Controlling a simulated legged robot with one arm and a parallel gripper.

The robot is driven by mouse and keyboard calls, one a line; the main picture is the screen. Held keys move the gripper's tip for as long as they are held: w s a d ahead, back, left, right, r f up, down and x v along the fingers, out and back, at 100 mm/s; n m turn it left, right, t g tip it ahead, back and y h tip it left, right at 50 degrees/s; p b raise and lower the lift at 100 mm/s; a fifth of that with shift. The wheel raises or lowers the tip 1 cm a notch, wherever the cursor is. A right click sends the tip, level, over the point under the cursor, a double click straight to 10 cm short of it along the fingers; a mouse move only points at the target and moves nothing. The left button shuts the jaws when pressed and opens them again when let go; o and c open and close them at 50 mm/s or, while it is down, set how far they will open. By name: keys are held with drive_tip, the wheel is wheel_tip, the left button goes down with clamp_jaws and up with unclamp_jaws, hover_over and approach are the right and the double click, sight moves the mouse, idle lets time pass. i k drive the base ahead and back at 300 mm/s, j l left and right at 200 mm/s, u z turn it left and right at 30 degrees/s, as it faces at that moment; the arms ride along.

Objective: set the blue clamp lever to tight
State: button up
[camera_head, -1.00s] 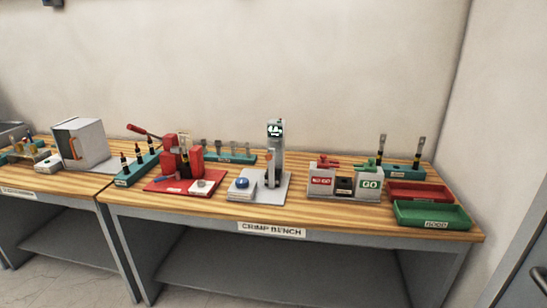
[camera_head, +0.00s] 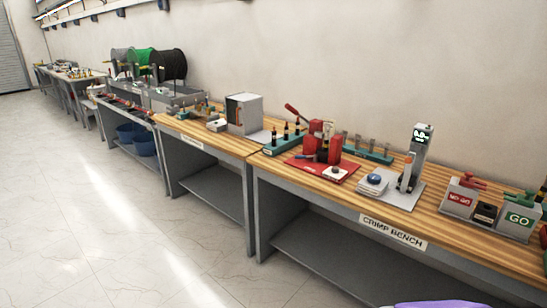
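I cannot make out a blue clamp lever at this distance. A blue round knob (camera_head: 375,178) sits on a small pale block on the crimp bench (camera_head: 400,230), beside a grey upright press (camera_head: 413,160). A red press with a long red lever (camera_head: 318,140) stands left of it on a red base plate. My gripper is not in view.
A grey box (camera_head: 244,113) stands on the wooden table to the left. Further benches with cable spools (camera_head: 172,65) and blue bins (camera_head: 143,142) run along the wall. The tiled floor (camera_head: 100,210) in front is clear. A purple shape (camera_head: 440,304) shows at the bottom edge.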

sight(316, 156)
drive_tip(key=i+u, duration=0.15)
drive_tip(key=i, duration=0.65)
drive_tip(key=i+u, duration=0.1)
drive_tip(key=i, duration=0.7)
drive_tip(key=i+l+u, duration=0.15)
drive_tip(key=i, duration=0.6)
